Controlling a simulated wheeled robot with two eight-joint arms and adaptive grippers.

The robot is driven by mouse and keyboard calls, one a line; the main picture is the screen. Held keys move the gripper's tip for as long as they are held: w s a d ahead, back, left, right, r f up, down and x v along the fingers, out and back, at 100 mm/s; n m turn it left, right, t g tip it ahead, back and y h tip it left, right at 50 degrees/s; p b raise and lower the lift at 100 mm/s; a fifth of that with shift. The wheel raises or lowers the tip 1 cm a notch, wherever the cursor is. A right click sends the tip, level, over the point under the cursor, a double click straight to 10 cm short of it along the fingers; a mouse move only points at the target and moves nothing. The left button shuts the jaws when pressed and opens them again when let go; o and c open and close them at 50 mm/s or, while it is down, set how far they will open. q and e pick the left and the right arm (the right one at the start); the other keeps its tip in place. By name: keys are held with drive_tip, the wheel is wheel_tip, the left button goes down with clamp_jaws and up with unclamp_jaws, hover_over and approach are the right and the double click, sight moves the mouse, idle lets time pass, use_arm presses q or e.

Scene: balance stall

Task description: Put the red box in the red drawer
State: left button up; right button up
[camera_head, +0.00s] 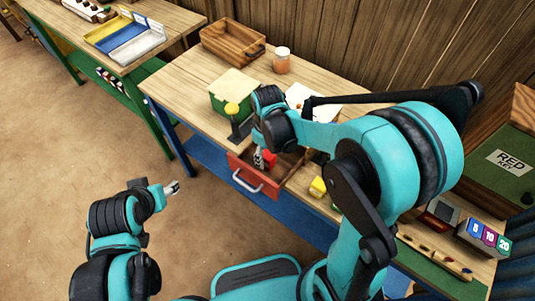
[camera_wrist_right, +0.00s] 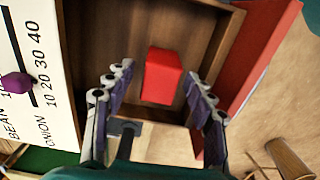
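The red drawer (camera_head: 254,180) stands pulled out from the table's front, with a pale handle on its red front. Its bare wooden inside and red front (camera_wrist_right: 262,50) also show in the right wrist view. The red box (camera_wrist_right: 162,76) is inside the drawer, between my right gripper's fingers, with a visible gap on both sides. In the head view only a bit of red shows by the fingers. My right gripper (camera_head: 262,160) is open, pointing down over the drawer. My left gripper (camera_head: 173,187) is off to the left over the floor, away from the drawer; its finger opening is unclear.
A yellow block (camera_head: 318,187) is right of the drawer. A printed scale chart (camera_wrist_right: 38,75) lies beside the drawer. Floor in front is clear.

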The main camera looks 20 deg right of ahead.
sight(267, 155)
drive_tip(key=shift+r+p, duration=0.3)
drive_tip(key=shift+r, duration=0.05)
wheel_tip(267, 155, up, 11)
drive_tip(key=p, duration=0.3)
drive_tip(key=s+d+r+m+t, duration=0.2)
drive_tip(key=s+m+t, duration=0.1)
drive_tip(key=s, duration=0.2)
drive_tip(key=s+d+r+m+t, duration=0.2)
drive_tip(key=s+d+m+t, duration=0.1)
drive_tip(key=s+m+t, duration=0.1)
drive_tip(key=shift+s+m, duration=0.3)
drive_tip(key=shift+s, duration=0.25)
drive_tip(key=shift+f, duration=0.1)
wheel_tip(267, 155, down, 4)
drive_tip(key=b, duration=0.4)
drive_tip(key=shift+f, duration=0.25)
